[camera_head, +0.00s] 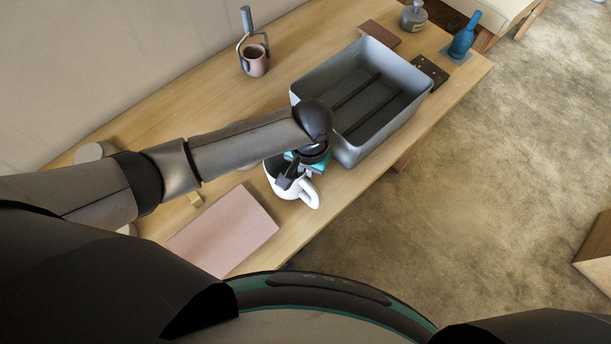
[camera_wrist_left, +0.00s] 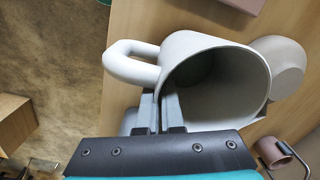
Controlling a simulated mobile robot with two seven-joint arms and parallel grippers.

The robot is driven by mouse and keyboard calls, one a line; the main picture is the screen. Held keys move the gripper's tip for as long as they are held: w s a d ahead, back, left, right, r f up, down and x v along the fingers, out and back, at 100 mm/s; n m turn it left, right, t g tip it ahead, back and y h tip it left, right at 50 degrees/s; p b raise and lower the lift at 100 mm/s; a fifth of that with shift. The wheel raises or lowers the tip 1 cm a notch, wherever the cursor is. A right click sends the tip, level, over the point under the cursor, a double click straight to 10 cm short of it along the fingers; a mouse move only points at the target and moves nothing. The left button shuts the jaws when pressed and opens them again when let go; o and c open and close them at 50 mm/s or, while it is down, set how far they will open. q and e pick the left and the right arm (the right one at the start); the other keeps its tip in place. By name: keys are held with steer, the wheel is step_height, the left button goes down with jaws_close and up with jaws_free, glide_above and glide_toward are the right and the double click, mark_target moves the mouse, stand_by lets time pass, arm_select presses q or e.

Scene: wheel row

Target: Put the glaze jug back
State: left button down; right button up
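The glaze jug (camera_head: 285,187), white with a loop handle, is at the near side of the wooden table, below my left gripper (camera_head: 291,176). In the left wrist view the jug (camera_wrist_left: 225,65) shows its open mouth, with the handle to the left. My left gripper's fingers (camera_wrist_left: 160,112) are close together at the rim beside the handle, one inside the mouth and one outside, with the jug's wall between them. I cannot tell whether the jug's base touches the table. My right gripper is not in view.
A grey tub (camera_head: 349,147) stands just right of the jug. A pink slab (camera_head: 224,232) lies at the lower left. A pale bowl (camera_wrist_left: 284,62) is close behind the jug. A pink cup with a metal holder (camera_head: 256,62) stands farther back.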

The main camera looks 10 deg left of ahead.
arm_select(q)
steer(key=shift+f, duration=0.4)
steer(key=c, duration=1.5)
jaws_free()
steer(key=shift+f, duration=0.15)
steer(key=o, duration=0.4)
steer(key=r+p, duration=0.1)
steer(key=r, duration=0.7)
steer(key=r+p, duration=0.1)
steer(key=r, duration=0.3)
steer(key=shift+d+r+p, duration=0.15)
steer(key=shift+d+p, duration=0.1)
steer(key=shift+p, duration=0.05)
